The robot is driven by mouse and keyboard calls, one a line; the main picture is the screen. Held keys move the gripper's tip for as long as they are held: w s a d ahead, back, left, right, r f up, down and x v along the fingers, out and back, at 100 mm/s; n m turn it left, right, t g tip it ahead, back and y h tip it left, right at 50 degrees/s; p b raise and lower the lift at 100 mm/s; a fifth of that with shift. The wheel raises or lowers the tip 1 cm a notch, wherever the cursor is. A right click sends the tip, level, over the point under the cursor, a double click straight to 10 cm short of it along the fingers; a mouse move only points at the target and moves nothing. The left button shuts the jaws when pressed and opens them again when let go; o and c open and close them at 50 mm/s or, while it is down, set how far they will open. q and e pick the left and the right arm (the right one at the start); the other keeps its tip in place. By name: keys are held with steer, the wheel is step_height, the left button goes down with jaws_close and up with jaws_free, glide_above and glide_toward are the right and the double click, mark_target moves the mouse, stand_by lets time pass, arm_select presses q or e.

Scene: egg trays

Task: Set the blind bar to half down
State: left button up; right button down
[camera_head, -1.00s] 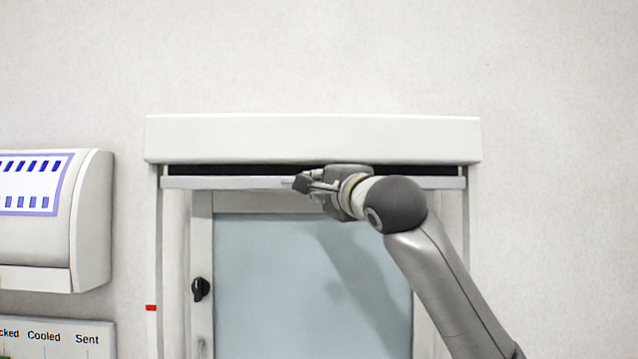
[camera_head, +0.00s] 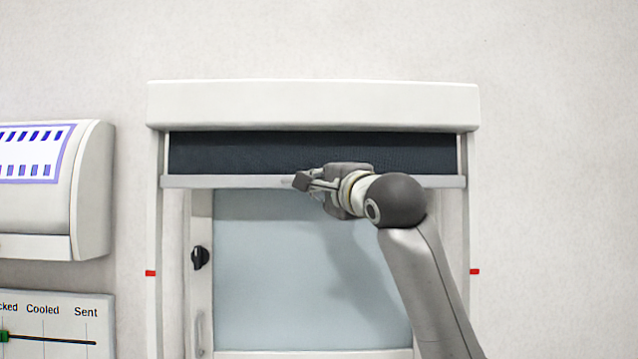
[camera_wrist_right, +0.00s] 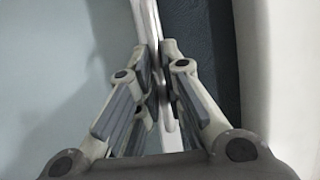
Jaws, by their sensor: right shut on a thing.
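The blind bar (camera_head: 230,182) is a pale horizontal bar across the window in the head view. The dark blind cloth (camera_head: 300,152) shows as a short strip between the bar and the white housing (camera_head: 313,105). My right gripper (camera_head: 303,182) is shut on the bar near its middle. In the right wrist view the fingers (camera_wrist_right: 158,85) close on the bar (camera_wrist_right: 147,25) from both sides, with the dark cloth (camera_wrist_right: 203,50) beside it. Red marks stand on the left (camera_head: 151,273) and right (camera_head: 474,271) of the frame, well below the bar. My left gripper is not in view.
The window pane (camera_head: 270,270) has a black knob (camera_head: 200,258) at its left. A white wall box (camera_head: 90,190) and a board with a slider (camera_head: 50,330) are at the left. The wall right of the window is clear.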

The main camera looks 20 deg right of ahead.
step_height(320, 180, down, 18)
steer(key=b, duration=1.2)
steer(key=shift+f+b, duration=0.2)
steer(key=shift+b, duration=0.15)
steer(key=c, duration=1.5)
jaws_free()
steer(key=shift+c, duration=0.2)
steer(key=v, duration=1.2)
